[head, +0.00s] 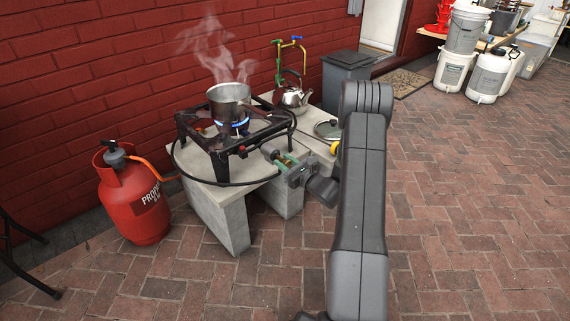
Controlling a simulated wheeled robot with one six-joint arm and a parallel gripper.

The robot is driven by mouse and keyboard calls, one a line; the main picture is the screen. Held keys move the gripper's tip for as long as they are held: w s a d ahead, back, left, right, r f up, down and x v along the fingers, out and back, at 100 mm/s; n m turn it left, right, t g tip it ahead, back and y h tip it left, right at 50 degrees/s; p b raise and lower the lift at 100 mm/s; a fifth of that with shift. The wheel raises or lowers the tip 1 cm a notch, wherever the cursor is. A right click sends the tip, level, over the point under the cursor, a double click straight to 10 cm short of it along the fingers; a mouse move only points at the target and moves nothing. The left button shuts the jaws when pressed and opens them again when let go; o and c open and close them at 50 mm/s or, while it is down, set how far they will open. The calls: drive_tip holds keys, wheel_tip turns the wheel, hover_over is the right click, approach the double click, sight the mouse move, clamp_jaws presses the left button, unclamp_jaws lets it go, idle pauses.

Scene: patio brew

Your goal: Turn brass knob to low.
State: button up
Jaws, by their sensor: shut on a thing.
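The gas burner (213,152) is a dark metal frame on concrete blocks, left of centre in the head view. A blue flame (233,127) burns under a steaming steel pot (229,99). My gripper (281,159) reaches in from the right to the burner's front right side. Its jaws are shut on the brass knob, which is small and mostly hidden between them. I cannot read the knob's setting.
A red propane cylinder (131,196) stands left, with an orange hose. A black hose (186,180) loops by the burner. A kettle (294,97) and a lid (327,129) sit behind my gripper.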

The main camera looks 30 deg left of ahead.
drive_tip(key=shift+f+n+b, duration=0.3)
drive_tip(key=shift+n+b, duration=0.4)
drive_tip(key=shift+b, duration=0.35)
drive_tip(key=shift+r+n+b, duration=0.1)
drive_tip(key=shift+n+b, duration=0.5)
drive_tip(key=shift+b, duration=0.1)
drive_tip(key=shift+r, duration=0.15)
drive_tip(key=o, duration=1)
drive_tip(key=p+v, duration=0.3)
drive_tip(key=v, duration=1.1)
